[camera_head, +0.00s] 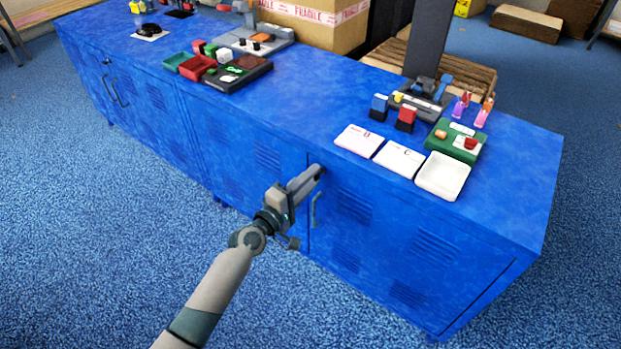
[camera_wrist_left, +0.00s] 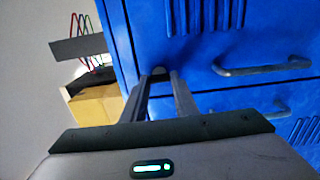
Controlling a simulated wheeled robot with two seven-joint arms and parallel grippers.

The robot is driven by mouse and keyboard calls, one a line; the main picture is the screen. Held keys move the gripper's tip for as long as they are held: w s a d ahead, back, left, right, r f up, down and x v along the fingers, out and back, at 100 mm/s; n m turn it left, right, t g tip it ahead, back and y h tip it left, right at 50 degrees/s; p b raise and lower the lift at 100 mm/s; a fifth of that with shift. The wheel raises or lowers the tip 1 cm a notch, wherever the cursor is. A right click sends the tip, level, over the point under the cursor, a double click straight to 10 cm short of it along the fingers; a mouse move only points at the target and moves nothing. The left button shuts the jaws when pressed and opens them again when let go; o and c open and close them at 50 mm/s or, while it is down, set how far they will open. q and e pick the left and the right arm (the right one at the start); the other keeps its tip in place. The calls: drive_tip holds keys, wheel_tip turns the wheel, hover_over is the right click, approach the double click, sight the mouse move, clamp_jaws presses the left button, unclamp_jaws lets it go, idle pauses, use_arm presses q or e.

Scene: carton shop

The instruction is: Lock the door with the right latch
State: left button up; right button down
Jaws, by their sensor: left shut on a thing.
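The right latch (camera_wrist_left: 159,71) shows in the left wrist view as a small grey piece at the top edge of the blue door, mostly covered by my fingers. My left gripper (camera_head: 318,172) reaches the upper front of the long blue cabinet. It is shut on the latch, and its two fingers (camera_wrist_left: 162,82) lie on either side of it in the wrist view. The blue door (camera_head: 365,240) looks flush with the cabinet front. Its grey handle (camera_head: 315,210) stands just below and right of my fingers. How the latch is turned is hidden. My right gripper is out of view.
The cabinet top (camera_head: 300,105) holds a white tray (camera_head: 443,176), white cards (camera_head: 398,159), a green box (camera_head: 457,141) and, farther left, a dark tray (camera_head: 238,73). A carton (camera_head: 318,22) stands behind. The blue carpet (camera_head: 110,240) in front is free.

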use_arm(q)
drive_tip(key=o, duration=1.1)
drive_tip(key=shift+c, duration=0.2)
drive_tip(key=v, duration=1.7)
drive_tip(key=shift+s+a, duration=0.15)
